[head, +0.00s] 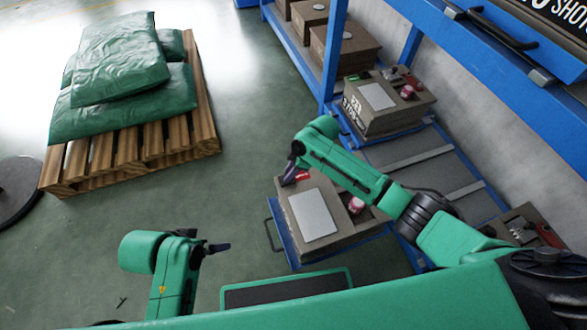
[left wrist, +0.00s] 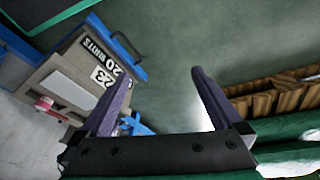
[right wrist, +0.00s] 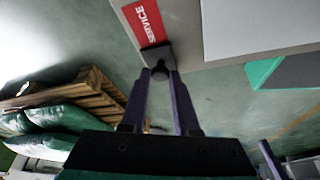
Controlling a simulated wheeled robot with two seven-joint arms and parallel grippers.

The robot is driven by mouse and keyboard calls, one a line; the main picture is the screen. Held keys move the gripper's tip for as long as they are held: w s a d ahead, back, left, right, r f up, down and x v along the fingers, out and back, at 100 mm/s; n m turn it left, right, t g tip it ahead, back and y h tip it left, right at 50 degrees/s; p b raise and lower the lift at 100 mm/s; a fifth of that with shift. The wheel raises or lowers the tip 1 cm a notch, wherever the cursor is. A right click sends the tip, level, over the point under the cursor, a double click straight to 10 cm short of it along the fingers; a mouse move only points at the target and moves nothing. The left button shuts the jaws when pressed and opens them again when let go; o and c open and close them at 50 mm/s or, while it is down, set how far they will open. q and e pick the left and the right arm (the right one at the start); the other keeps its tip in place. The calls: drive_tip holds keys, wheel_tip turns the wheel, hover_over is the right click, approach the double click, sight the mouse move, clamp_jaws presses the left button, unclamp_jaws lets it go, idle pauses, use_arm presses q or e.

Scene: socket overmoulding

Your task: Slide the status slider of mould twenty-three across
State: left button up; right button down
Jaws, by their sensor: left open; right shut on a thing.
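Mould twenty-three (head: 283,205) is a grey-brown block with a pale plate on top, on a blue tray at the centre of the head view. The left wrist view shows its "23" label (left wrist: 104,75). My right gripper (head: 291,168) is at its far left corner. In the right wrist view, my right gripper (right wrist: 160,72) is shut on the dark knob of the status slider (right wrist: 158,57). A red SERVICE label (right wrist: 146,20) shows beside the slider. My left gripper (head: 222,247) is open and empty, left of the mould and apart from it.
A wooden pallet (head: 145,150) with green sacks (head: 120,70) stands at the left. The floor between pallet and mould is clear.

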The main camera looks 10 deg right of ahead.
drive_tip(key=shift+a, duration=0.1)
drive_tip(key=c, duration=0.7)
unclamp_jaws()
drive_tip(key=shift+o, duration=0.2)
drive_tip(key=shift+r, duration=0.3)
drive_tip(key=p+v, duration=0.2)
drive_tip(key=v, duration=0.1)
use_arm(q)
drive_tip(key=s+a+f+g+y+p, duration=0.1)
drive_tip(key=a+f+p, duration=0.2)
drive_tip(key=f, duration=0.5)
drive_tip(key=shift+s+a+f+n+g, duration=0.25)
drive_tip(key=shift+s+f+n+g, duration=0.05)
drive_tip(key=shift+s+f+n, duration=0.1)
use_arm(e)
drive_tip(key=w+v, duration=0.1)
drive_tip(key=v, duration=1)
drive_tip(key=shift+s, duration=0.5)
